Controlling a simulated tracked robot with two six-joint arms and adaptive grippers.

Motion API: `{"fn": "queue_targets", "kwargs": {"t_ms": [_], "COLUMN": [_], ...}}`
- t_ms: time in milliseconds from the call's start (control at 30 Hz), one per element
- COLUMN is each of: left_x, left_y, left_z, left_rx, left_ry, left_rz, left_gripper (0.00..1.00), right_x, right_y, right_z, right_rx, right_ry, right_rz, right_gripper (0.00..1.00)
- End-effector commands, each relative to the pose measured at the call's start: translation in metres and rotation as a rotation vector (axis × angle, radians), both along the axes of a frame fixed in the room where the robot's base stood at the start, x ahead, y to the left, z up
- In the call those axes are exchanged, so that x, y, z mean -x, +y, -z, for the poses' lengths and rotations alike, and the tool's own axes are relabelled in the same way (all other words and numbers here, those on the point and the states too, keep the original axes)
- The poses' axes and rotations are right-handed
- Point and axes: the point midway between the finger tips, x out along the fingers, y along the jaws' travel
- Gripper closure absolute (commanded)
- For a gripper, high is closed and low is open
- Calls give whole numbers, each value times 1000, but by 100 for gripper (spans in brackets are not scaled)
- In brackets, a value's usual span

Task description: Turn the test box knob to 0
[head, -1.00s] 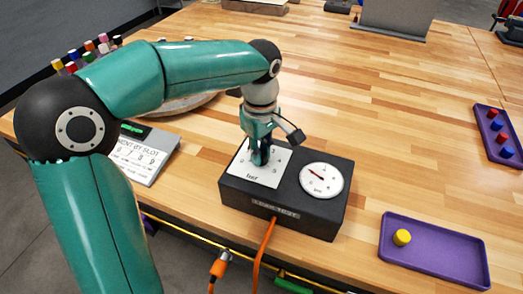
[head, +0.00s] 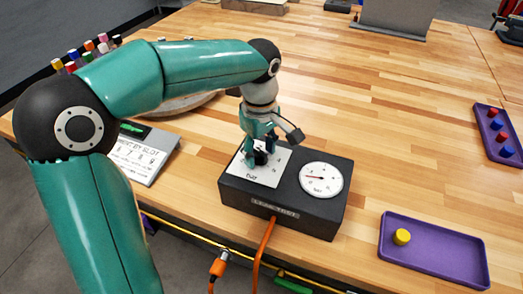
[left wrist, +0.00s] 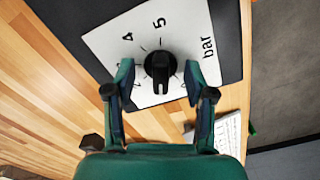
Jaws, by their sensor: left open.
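The test box (head: 284,213) is a black box with a white dial plate on its left and a round gauge (head: 321,179) on its right. The gauge needle points left. The black knob (head: 261,157) sits on the dial plate. In the left wrist view the knob (left wrist: 159,68) lies between my fingers, with clear gaps on both sides; 4, 5 and "bar" show around it, other marks are partly hidden. My left gripper (head: 260,144) is open just above the knob. The knob's exact setting is hard to read. My right gripper is not in view.
A purple tray (head: 440,262) with a yellow peg stands to the right. Another purple tray (head: 484,123) holds red and blue pegs. A slanted panel (head: 146,158) stands left of the box. An orange cable (head: 263,255) runs from the box front. The table behind is mostly clear.

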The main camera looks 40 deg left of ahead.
Motion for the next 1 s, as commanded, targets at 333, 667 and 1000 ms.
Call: {"fn": "queue_targets", "kwargs": {"t_ms": [333, 667, 1000], "left_x": [0, 0, 0], "left_y": [0, 0, 0], "left_z": [-10, -37, -51], "left_rx": [0, 0, 0], "left_ry": [1, 0, 1], "left_rz": [0, 1, 1], "left_gripper": [46, 46, 46], "right_x": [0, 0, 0], "right_y": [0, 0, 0], "right_z": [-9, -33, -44], "right_rx": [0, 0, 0], "right_ry": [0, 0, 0], "right_rz": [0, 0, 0], "right_gripper": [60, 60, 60]}}
